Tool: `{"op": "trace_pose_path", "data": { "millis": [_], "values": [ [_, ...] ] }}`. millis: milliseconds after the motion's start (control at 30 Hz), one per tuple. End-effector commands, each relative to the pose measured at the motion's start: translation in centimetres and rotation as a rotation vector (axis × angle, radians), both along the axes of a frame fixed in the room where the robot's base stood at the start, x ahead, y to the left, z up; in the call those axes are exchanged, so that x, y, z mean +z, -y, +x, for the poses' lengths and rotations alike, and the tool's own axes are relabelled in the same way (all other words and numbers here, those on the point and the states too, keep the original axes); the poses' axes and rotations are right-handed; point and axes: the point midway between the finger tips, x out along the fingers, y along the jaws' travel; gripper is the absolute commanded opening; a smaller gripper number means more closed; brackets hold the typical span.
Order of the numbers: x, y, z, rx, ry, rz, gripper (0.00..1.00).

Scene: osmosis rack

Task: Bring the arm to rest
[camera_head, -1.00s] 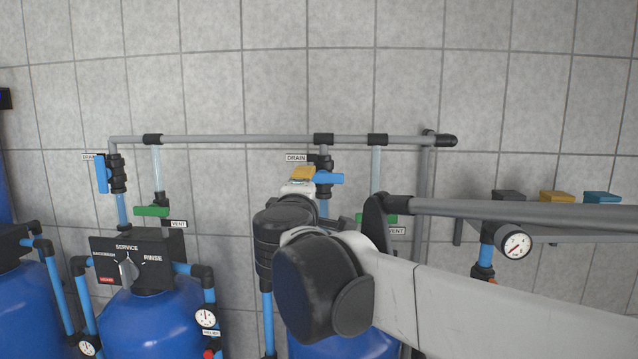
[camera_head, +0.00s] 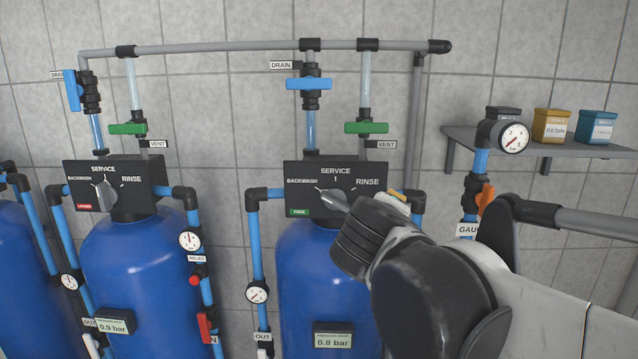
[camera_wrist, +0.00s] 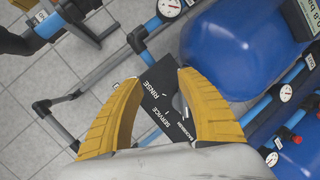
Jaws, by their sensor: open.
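My gripper's two yellow fingers (camera_wrist: 160,82) are spread wide and empty in the wrist view. Between and beyond them lies a black selector panel (camera_wrist: 158,110) lettered rinse, service and backwash. In the head view my gripper is mostly hidden behind my wrist; a little yellow (camera_head: 397,195) shows at the right edge of the right tank's selector panel (camera_head: 305,175). My arm (camera_head: 545,305) reaches in from the lower right, in front of the right blue tank (camera_head: 305,265). That panel's knob (camera_head: 333,199) slants toward the upper left, on the backwash side.
The left blue tank (camera_head: 140,260) stands beside it. A grey drain pipe (camera_head: 220,46) runs above, with a crosswise blue drain handle (camera_head: 308,84) and green vent handles (camera_head: 366,128). A gauge (camera_head: 513,138) and a shelf (camera_head: 560,148) with boxes are at right.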

Motion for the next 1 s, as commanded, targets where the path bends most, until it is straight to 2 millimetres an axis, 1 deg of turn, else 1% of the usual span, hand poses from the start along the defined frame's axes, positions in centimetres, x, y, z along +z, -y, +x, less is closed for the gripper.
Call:
{"op": "trace_pose_path", "data": {
  "millis": [33, 67, 100, 167, 200, 267, 300, 367, 400, 500, 600, 700, 800, 1000],
  "values": [
    [-5.2, 2.0, -1.5, -0.045, -0.034, 0.062, 0.44],
    [-7.4, 3.1, -2.4, -0.073, -0.057, 0.104, 0.44],
    [-10.3, 4.2, -3.7, -0.106, -0.086, 0.163, 0.44],
    [-14.8, 5.8, -5.7, -0.158, -0.129, 0.25, 0.44],
    [-17.7, 6.7, -7.1, -0.191, -0.156, 0.31, 0.44],
    [-22.3, 7.7, -9.3, -0.241, -0.197, 0.403, 0.44],
    [-25.3, 8.2, -10.7, -0.272, -0.223, 0.467, 0.44],
    [-29.8, 8.7, -12.9, -0.317, -0.261, 0.563, 0.44],
    [-32.5, 8.8, -14.3, -0.345, -0.283, 0.626, 0.44],
    [-38.3, 8.7, -17.2, -0.401, -0.331, 0.767, 0.44],
    [-42.2, 8.1, -19.2, -0.438, -0.364, 0.876, 0.44],
    [-44.4, 7.6, -20.4, -0.457, -0.384, 0.948, 0.44],
    [-45.1, 7.3, -20.9, -0.466, -0.394, 0.981, 0.44],
    [-45.1, 7.3, -20.9, -0.467, -0.394, 0.982, 0.44]
  ]
}}
